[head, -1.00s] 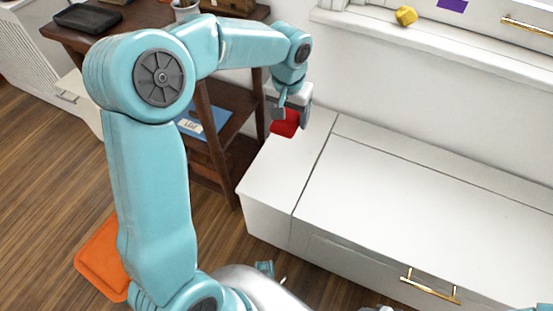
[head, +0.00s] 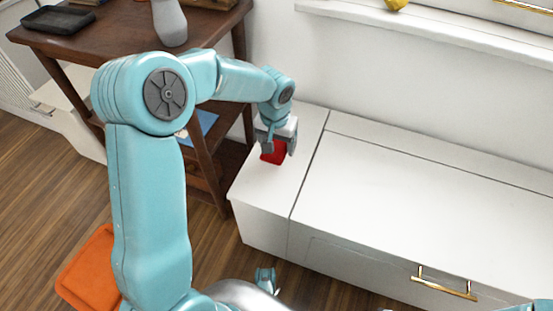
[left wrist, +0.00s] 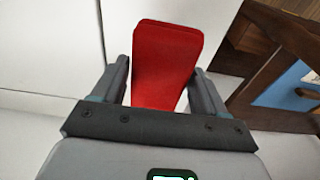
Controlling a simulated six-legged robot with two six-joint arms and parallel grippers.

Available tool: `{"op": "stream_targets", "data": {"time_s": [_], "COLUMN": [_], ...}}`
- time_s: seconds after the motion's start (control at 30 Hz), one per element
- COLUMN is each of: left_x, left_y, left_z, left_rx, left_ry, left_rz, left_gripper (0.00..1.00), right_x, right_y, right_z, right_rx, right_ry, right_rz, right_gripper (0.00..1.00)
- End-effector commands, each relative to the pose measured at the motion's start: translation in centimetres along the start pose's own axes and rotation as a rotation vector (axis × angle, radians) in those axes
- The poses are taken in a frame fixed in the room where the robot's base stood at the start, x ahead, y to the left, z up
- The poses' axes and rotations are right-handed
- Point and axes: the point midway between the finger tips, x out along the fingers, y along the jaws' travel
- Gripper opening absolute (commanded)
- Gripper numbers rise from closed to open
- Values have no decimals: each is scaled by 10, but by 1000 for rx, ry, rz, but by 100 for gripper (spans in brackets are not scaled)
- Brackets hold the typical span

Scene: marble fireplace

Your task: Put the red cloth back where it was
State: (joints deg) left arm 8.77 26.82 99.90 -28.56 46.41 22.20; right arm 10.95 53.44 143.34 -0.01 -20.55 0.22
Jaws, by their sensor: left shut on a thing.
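The red cloth (head: 274,154) is in my left gripper (head: 277,144), whose two fingers are closed on it. In the head view the cloth shows just below the fingers, over the left end of the white cabinet (head: 375,185). I cannot tell whether it touches the cabinet top. In the left wrist view the cloth (left wrist: 166,62) is a folded red slab standing out between the fingers (left wrist: 160,88). My right gripper is not clearly in view.
A dark wooden shelf table (head: 100,36) stands left of the cabinet, with a grey vase (head: 169,22) and a black tray (head: 59,20) on top. An orange cushion (head: 90,270) lies on the floor. The cabinet top is otherwise clear. A yellow object (head: 397,4) is on the ledge.

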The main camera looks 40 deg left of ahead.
Motion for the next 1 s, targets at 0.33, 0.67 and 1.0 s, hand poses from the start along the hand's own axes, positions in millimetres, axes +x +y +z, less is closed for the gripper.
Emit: {"op": "stream_targets", "data": {"time_s": [0.33,0.67,1.0], "left_x": [55,58,59], "left_y": [-2,-2,-2], "left_z": [7,7,7], "left_rx": [0,-1,-1], "left_ry": [-3,0,0], "left_rz": [-1,0,0], "left_gripper": [45,45,98], "right_x": [20,19,20], "right_y": [10,10,11], "right_z": [-5,-6,-6], "right_rx": [13,14,15], "right_ry": [13,14,16], "right_rz": [2,2,2], "right_gripper": [43,43,43]}}
